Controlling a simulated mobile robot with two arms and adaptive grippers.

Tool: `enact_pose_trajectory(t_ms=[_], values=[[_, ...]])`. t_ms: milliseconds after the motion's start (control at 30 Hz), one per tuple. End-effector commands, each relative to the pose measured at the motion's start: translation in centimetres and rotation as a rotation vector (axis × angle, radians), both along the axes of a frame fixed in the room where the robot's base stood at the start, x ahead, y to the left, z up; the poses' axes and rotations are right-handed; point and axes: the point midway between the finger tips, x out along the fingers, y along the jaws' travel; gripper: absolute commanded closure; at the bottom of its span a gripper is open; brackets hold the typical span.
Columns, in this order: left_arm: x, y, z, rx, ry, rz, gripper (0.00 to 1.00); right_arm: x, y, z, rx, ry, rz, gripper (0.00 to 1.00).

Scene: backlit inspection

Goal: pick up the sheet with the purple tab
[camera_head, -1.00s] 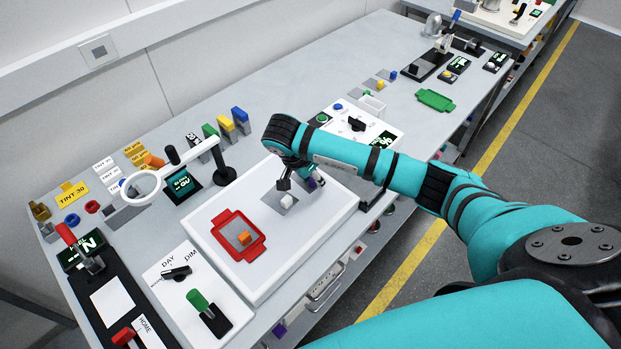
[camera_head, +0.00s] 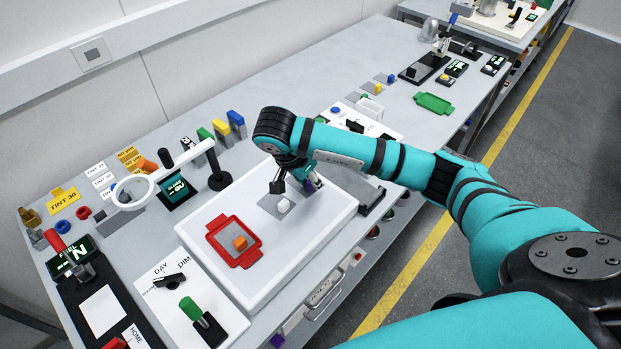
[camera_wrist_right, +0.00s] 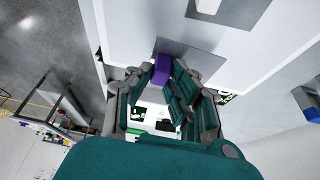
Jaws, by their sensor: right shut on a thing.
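The purple tab (camera_wrist_right: 162,70) sits between the fingers of my right gripper (camera_wrist_right: 161,76) in the right wrist view, and the jaws are shut on it. A grey sheet (camera_wrist_right: 197,57) extends beyond the tab, over the white panel. In the head view my right gripper (camera_head: 296,187) is at the panel's far right part, with a bit of the purple tab (camera_head: 312,184) at its fingers. The sheet is mostly hidden there by the gripper. I cannot tell whether the sheet touches the panel. My left gripper is not in view.
The white panel (camera_head: 300,262) also holds a grey patch (camera_head: 268,204) with a white cube (camera_head: 284,206), and a red frame (camera_head: 222,250) around an orange cube (camera_head: 239,243). A magnifier (camera_head: 133,206) on a stand is to the left. Control boxes stand around the panel.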

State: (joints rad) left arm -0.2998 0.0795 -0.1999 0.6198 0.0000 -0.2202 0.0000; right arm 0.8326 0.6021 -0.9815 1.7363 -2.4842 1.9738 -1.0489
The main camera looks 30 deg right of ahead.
Motion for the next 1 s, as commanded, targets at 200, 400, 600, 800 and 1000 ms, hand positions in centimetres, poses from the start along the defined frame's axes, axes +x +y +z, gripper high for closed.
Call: enact_pose_trajectory(t_ms=[200, 400, 600, 800, 1000], values=[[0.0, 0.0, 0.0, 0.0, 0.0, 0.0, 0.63, -4.4, 2.5, 0.9, -0.003, -0.005, 0.005, 1.0], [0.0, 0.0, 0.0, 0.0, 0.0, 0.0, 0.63, -8.0, 4.6, 1.2, 0.0, -0.006, 0.005, 1.0], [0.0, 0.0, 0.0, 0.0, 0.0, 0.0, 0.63, -10.3, 5.9, 1.3, 0.0, -0.005, 0.002, 1.0], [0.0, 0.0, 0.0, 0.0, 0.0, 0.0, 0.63, -11.3, 6.4, 1.4, 0.0, -0.004, -0.002, 1.0], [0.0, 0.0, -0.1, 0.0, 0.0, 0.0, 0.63, -11.3, 6.5, 1.5, 0.001, -0.004, 0.021, 1.0]])
